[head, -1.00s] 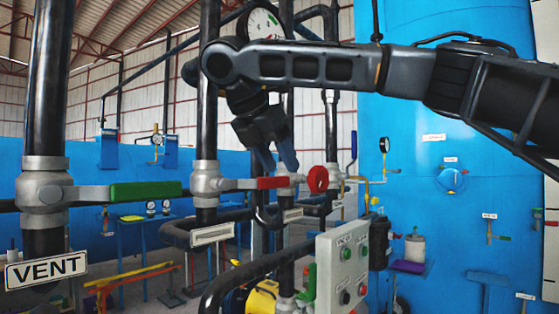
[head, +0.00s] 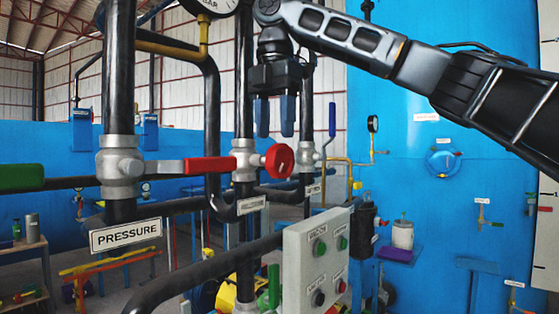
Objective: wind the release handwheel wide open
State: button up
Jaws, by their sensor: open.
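A round red handwheel (head: 279,161) sits on the right side of a grey valve body on a black vertical pipe, in the middle of the head view. A small label (head: 251,205) hangs below that valve, too small to read. My gripper (head: 275,117) points down with its two blue fingers apart and nothing between them. In the picture it is just above the red handwheel, not visibly touching it. I cannot tell the depth gap between them. How far the wheel is turned does not show.
A red lever (head: 209,165) is on the pipe with the PRESSURE sign (head: 125,236), left of the wheel. A green lever (head: 20,177) is at the left edge. A button box (head: 318,262) stands below right. A blue tank (head: 420,100) fills the right.

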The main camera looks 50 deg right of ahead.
aim_at(269, 156)
jog(key=shift+f, duration=3.5)
jog(key=shift+c, duration=0.5)
grip_shut()
jog(key=h, duration=0.3)
jog(key=shift+f+h, duration=0.2)
jog(key=shift+h, duration=0.1)
jog(key=shift+d+f+h, duration=0.1)
jog(key=shift+f+h, duration=0.1)
jog(key=shift+h, duration=0.8)
jog(key=shift+f+h, duration=0.15)
jog(key=shift+h, duration=0.85)
jog(key=shift+o, duration=0.5)
grip_release()
